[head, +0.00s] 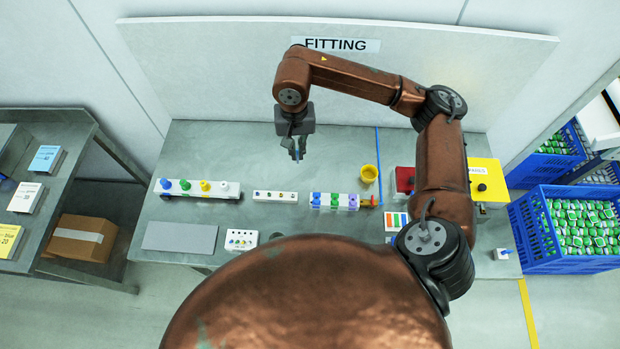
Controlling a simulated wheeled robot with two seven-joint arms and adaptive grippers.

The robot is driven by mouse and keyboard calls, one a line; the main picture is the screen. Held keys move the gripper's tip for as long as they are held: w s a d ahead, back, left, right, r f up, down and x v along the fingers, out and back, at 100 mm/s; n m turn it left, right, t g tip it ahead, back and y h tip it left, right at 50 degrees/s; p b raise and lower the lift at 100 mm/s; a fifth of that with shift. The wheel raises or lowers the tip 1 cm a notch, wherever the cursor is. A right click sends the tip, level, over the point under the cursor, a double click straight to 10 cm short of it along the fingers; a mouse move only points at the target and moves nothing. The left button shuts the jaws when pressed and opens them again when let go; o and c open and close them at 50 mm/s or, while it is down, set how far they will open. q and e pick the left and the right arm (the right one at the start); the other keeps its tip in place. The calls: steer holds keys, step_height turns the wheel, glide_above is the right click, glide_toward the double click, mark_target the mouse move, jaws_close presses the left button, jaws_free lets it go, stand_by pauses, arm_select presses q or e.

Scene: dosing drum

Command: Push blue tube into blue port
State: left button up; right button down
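A thin blue tube (378,155) runs down the right half of the bench, from near the back panel toward the front. Which fitting is the blue port is unclear. My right gripper (298,156) points down above the back middle of the bench, apart from the tube. Its fingers are too small to judge. My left gripper is out of view.
A small white strip (275,196) lies between the blocks. A grey mat (180,237) lies front left. The back left bench is clear.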

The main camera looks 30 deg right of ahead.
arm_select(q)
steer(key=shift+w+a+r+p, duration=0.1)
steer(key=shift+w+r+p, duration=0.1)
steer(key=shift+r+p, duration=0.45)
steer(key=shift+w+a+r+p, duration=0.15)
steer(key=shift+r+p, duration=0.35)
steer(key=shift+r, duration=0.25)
arm_select(e)
steer(key=shift+s+d+f+n, duration=0.4)
steer(key=shift+s+f+n, duration=1.25)
steer(key=shift+n, duration=2.6)
steer(key=shift+s+d+f+n, duration=0.4)
steer(key=shift+s+f+n, duration=0.5)
steer(key=shift+f+n, duration=2.45)
steer(key=shift+s+d+f+n, duration=0.4)
steer(key=shift+s+f+n, duration=0.85)
steer(key=shift+n, duration=3.85)
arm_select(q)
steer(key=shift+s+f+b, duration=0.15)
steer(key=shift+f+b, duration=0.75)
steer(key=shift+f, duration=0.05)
arm_select(e)
steer(key=shift+f, duration=1.4)
